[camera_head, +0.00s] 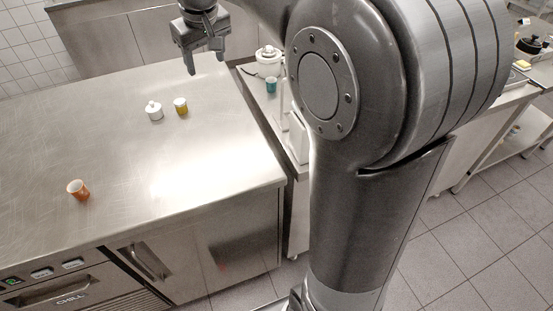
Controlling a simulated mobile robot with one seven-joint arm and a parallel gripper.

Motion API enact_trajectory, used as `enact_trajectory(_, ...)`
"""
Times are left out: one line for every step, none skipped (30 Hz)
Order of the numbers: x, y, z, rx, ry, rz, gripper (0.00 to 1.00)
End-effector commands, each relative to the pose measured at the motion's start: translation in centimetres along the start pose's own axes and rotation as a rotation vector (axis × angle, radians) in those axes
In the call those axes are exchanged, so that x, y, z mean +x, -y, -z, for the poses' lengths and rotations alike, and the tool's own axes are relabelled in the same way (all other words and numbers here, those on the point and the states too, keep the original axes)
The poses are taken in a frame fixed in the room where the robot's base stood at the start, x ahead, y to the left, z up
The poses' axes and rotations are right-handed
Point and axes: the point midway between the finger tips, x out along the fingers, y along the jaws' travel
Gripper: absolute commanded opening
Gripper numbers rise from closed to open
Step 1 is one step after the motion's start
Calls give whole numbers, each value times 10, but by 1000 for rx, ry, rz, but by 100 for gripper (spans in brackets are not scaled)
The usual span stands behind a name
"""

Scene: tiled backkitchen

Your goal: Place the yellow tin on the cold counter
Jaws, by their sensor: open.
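A small yellow tin (181,107) stands on the steel top of the cold counter (110,150), whose front carries a "CHILL" label. A white lidded pot (154,111) stands just left of the tin, with a narrow gap. My gripper (205,62) is open and empty, with its fingers pointing down. It appears above the far right part of the counter, up and to the right of the tin in the picture, and apart from it. My arm hides much of the right side of the view.
An orange cup (79,190) stands on the counter at the left. A side bench beyond the gap at the right holds a teal cup (271,85) and a white lidded pot (268,63). The middle of the counter is clear. More benches stand at the far right.

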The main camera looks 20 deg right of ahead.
Motion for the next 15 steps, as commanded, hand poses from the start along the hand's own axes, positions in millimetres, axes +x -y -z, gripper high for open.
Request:
enact_trajectory(-10, 1, -20, 20, -14, -7, 58)
enact_trajectory(-14, 1, -31, 32, -21, -11, 58)
enact_trajectory(-18, 2, -45, 47, -30, -15, 58)
enact_trajectory(-22, 3, -56, 59, -37, -18, 58)
enact_trajectory(-24, 4, -68, 72, -44, -21, 58)
enact_trajectory(-28, 5, -83, 89, -55, -26, 58)
enact_trajectory(-30, 6, -94, 101, -62, -28, 58)
enact_trajectory(-31, 6, -106, 114, -69, -31, 58)
enact_trajectory(-32, 8, -122, 131, -78, -34, 58)
enact_trajectory(-33, 9, -133, 143, -86, -36, 58)
enact_trajectory(-33, 11, -145, 156, -93, -38, 58)
enact_trajectory(-33, 13, -160, 173, -103, -41, 58)
enact_trajectory(-32, 14, -171, 186, -111, -43, 58)
enact_trajectory(-31, 16, -183, 197, -119, -44, 58)
enact_trajectory(-29, 18, -198, 214, -128, -46, 58)
